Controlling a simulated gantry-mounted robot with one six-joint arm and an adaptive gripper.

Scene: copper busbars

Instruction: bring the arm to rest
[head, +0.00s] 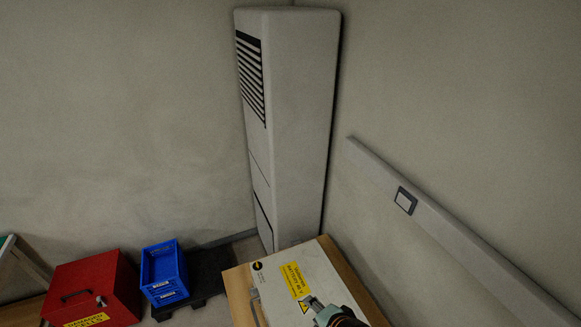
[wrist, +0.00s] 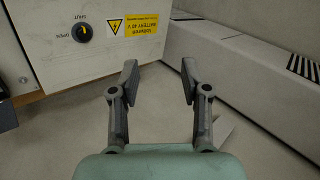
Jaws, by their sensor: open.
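My gripper (wrist: 158,82) is open and empty in the wrist view, its two dark fingers apart with only floor and wall behind them. In the head view only the end of my arm shows at the bottom, in front of a pale box. The pale box (head: 298,274) has a yellow warning label and a black knob near its left corner. In the wrist view the same kind of pale panel (wrist: 60,58) fills the upper left, with a black rotary knob marked open and shut. No busbar is seen in either view.
A tall white cabinet (head: 295,110) with a louvre stands in the corner. A red box (head: 92,285) and a blue crate (head: 147,262) stand at the lower left. A pale rail (head: 450,230) with a small socket runs along the right wall.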

